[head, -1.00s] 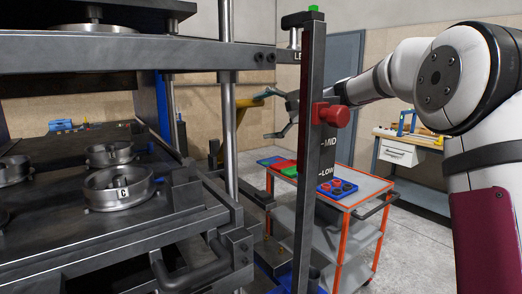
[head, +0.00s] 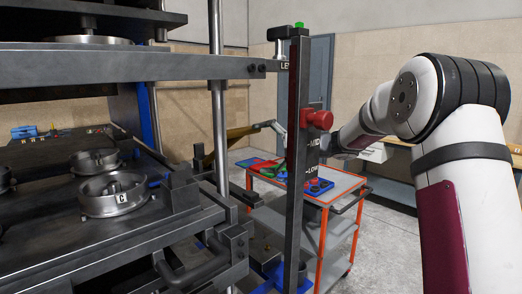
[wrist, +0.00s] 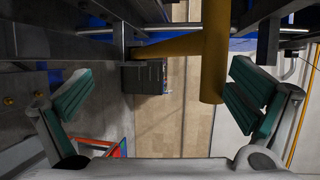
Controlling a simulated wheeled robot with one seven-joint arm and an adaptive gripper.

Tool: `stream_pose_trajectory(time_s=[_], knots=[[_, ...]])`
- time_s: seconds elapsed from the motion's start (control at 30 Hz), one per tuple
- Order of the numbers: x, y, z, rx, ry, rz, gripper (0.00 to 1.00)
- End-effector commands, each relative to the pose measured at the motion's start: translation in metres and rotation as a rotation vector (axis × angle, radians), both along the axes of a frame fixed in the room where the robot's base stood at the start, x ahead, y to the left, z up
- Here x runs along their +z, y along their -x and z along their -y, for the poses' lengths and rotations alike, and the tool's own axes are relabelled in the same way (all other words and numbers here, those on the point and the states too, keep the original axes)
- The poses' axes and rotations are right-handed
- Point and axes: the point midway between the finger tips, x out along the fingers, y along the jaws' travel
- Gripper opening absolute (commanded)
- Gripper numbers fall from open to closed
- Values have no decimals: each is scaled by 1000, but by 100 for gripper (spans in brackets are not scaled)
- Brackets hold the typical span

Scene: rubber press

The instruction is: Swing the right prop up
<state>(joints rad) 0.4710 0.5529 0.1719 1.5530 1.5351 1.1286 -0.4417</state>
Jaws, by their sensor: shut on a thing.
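The right prop looks like an ochre-yellow bar (head: 236,134) beside the press, behind the front column in the head view. In the wrist view a thick yellow bar (wrist: 214,75) hangs down from a horizontal yellow piece, close to the right finger.
The dark post (head: 296,170) with a red knob (head: 319,119) and level marks stands between the head camera and my gripper. An orange-framed cart (head: 333,207) stands below. The press's lower platen (head: 60,225) holds round moulds (head: 113,195). Open floor lies at right.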

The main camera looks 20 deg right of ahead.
Motion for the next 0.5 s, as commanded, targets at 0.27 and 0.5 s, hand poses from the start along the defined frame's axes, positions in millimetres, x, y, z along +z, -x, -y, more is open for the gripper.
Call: stream_pose_trajectory(time_s=[0.27,0.5], knots=[[-4,3,8,-9,-2,-15,76],[3,12,19,-9,-1,-12,48]])
